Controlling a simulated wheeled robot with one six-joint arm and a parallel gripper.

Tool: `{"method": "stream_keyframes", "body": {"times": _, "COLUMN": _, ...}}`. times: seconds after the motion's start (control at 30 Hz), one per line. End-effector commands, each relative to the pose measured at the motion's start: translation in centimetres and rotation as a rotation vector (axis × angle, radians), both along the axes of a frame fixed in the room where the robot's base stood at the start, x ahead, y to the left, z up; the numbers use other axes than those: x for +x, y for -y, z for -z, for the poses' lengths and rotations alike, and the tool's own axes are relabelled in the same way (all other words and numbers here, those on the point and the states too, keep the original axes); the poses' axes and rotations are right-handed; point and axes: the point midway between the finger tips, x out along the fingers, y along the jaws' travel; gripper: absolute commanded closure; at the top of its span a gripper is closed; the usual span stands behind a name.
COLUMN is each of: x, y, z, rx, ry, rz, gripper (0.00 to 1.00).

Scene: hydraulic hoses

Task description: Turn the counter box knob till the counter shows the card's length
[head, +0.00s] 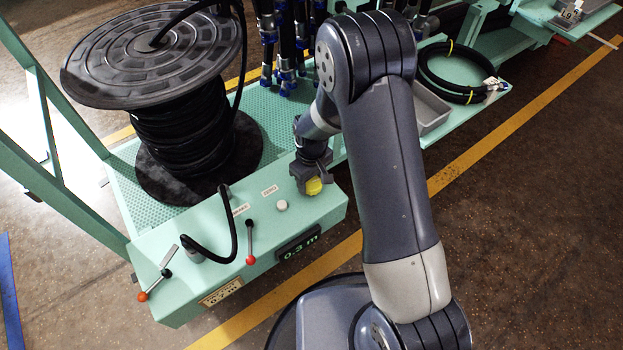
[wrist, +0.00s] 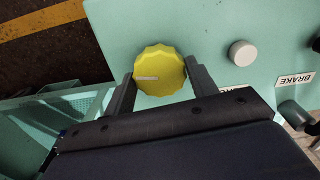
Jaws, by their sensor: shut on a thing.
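The yellow scalloped knob (head: 314,187) sits at the right end of the mint-green counter box (head: 185,290). My gripper (head: 311,172) is shut on it from above. In the wrist view, one finger of my gripper (wrist: 160,82) lies on each side of the knob (wrist: 159,70), and a pale mark on the knob's face lies nearly level. The counter display (head: 298,244) on the box front reads 0.3 m in green. The card (head: 221,292) left of it is small and seems to read 0.7 m.
A white button (head: 282,205), a red-tipped lever (head: 250,240) and an orange-tipped lever (head: 155,283) stand on the box left of the knob. A black hose (head: 215,250) arches over the box top. The large hose reel (head: 155,55) stands behind.

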Motion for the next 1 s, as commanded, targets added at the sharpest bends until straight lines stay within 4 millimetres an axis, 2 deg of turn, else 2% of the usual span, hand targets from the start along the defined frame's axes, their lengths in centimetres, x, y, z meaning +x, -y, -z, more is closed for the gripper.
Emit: {"method": "stream_keyframes", "body": {"times": 1.0, "x": 0.03, "y": -0.03, "z": -0.01, "rx": 0.001, "ry": 0.001, "rz": -0.072, "gripper": 0.69}}
